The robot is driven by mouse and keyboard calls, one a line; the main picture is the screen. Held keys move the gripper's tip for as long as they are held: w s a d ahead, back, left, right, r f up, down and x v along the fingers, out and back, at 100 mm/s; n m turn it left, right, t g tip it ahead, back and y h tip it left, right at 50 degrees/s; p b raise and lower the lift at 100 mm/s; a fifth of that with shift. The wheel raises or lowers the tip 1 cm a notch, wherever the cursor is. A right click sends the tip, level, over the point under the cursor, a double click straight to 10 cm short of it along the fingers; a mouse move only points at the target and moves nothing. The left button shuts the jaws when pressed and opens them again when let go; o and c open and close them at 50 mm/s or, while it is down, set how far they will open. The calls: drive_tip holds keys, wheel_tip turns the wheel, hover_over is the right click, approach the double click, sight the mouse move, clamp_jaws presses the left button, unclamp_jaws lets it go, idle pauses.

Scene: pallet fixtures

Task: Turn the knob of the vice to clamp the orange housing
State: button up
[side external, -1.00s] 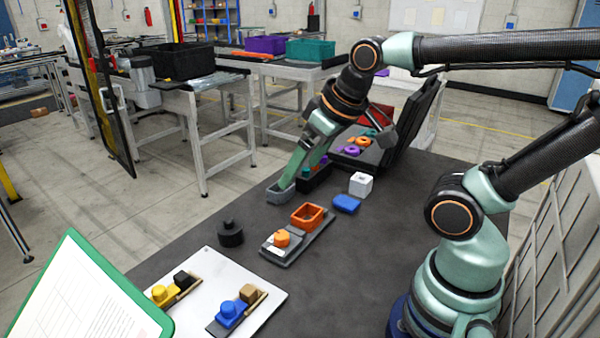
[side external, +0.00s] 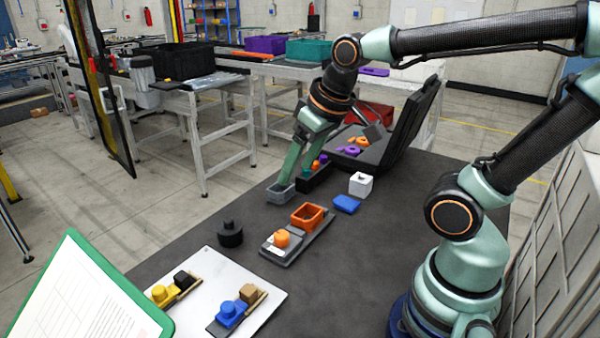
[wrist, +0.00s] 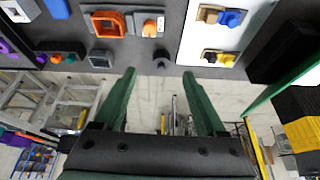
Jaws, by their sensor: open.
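The vice is a grey base (side external: 270,250) on the dark table, with an orange knob (side external: 282,239) at its near end. The orange housing (side external: 307,217), an open square box, sits at the base's far end. In the wrist view the housing (wrist: 107,24) and knob (wrist: 149,28) show at the top. My gripper (side external: 296,176) is open and empty, pointing down beyond the vice, by a small grey cup (side external: 279,192). In the wrist view its two green fingers (wrist: 158,82) are spread apart, with the vice outside the gap. Contact between fingers and cup cannot be told.
A black round weight (side external: 230,235) stands left of the vice. A blue block (side external: 346,204) and a white cube (side external: 360,184) lie to the right. A white board (side external: 245,275) with yellow and blue fixtures is in front. An open black case (side external: 410,125) stands behind.

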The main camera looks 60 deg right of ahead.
sight(282, 234)
drive_tip(key=w+d+f+m+g, duration=0.3)
drive_tip(key=w+f+g, duration=0.2)
drive_tip(key=w+f, duration=0.3)
drive_tip(key=f, duration=0.8)
drive_tip(key=s+f, duration=0.1)
drive_tip(key=f, duration=0.4)
clamp_jaws()
